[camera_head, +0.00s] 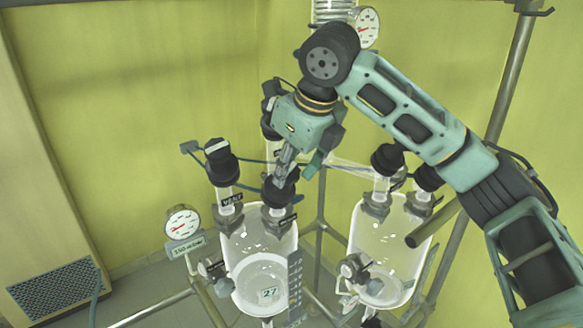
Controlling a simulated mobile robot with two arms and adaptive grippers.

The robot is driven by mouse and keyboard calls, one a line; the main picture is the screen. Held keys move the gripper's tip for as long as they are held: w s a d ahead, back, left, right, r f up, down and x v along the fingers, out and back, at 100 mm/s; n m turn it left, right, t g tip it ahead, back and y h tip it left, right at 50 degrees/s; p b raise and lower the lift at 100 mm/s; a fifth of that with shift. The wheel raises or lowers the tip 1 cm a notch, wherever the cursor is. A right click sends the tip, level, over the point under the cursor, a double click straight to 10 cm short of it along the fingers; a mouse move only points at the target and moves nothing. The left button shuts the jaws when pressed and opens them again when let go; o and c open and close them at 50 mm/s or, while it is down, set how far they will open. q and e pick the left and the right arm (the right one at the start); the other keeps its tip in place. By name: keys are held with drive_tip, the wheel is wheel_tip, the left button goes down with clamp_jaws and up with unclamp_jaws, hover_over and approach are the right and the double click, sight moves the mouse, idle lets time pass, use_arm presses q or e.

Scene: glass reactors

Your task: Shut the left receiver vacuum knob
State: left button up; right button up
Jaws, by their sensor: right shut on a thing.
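The left receiver (256,240) is a clear glass vessel with a label reading 27 and a ruled scale on its right side. The left receiver vacuum knob (279,194) is black and sits on the vessel's top right neck, with a small dark label too small to read below it. My right gripper (283,177) points down from above and is shut on this knob. Its fingers hide part of the knob, so how far it is turned cannot be told. My left gripper is not in view.
A black knob (220,160) on a neck labelled VENT stands just left of the gripper. A second glass receiver (383,245) with black-capped necks stands to the right. A round gauge (182,222) stands at left. Metal frame tubes (514,75) rise at right.

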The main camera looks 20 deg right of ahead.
drive_tip(key=shift+a, duration=0.25)
